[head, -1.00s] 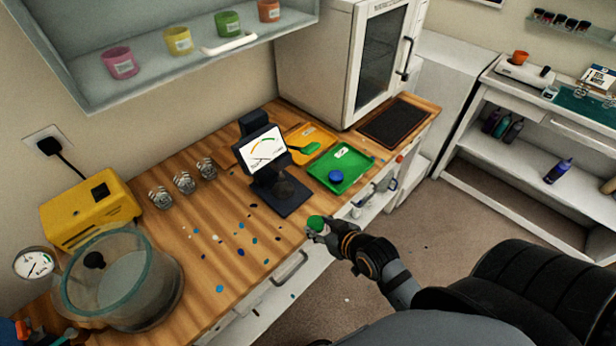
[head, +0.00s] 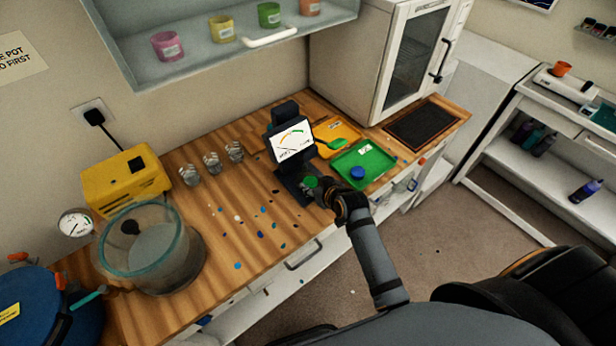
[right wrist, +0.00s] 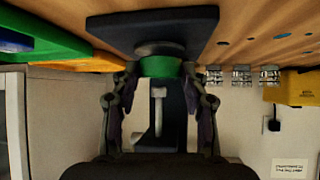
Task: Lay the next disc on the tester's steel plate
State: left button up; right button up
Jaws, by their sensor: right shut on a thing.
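The tester (head: 291,141) is a dark stand with a white dial screen, on the wooden bench. Its round steel plate (right wrist: 160,47) shows in the right wrist view on the dark base. My right gripper (head: 321,190) is shut on a green disc (head: 311,182), over the tester's base. In the right wrist view the green disc (right wrist: 161,67) sits between the fingertips, right by the steel plate; I cannot tell whether they touch. In the head view the disc and gripper hide the plate. A blue disc (head: 357,173) lies on the green tray (head: 378,158). My left gripper is not in view.
An orange tray (head: 348,131) with a green item lies behind the green tray. Several glass jars (head: 212,163), a yellow device (head: 125,180) and a clear round chamber (head: 150,250) stand to the left. Small coloured spots dot the bench front. A white oven (head: 390,60) stands behind.

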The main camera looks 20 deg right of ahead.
aim_at(310, 181)
jog(key=w, duration=0.3)
jog(key=shift+a+r+p, duration=0.2)
jog(key=shift+a+p, duration=0.05)
jog(key=shift+p, duration=0.15)
jog(key=shift+w+f, duration=0.3)
jog(key=shift+f, duration=0.25)
jog(key=shift+w+f, duration=0.25)
jog(key=shift+f, duration=0.25)
jog(key=shift+s, duration=0.1)
jog(key=shift+s+r, duration=0.1)
jog(key=o, duration=1.2)
jog(key=shift+f, duration=0.2)
jog(key=shift+o, duration=0.2)
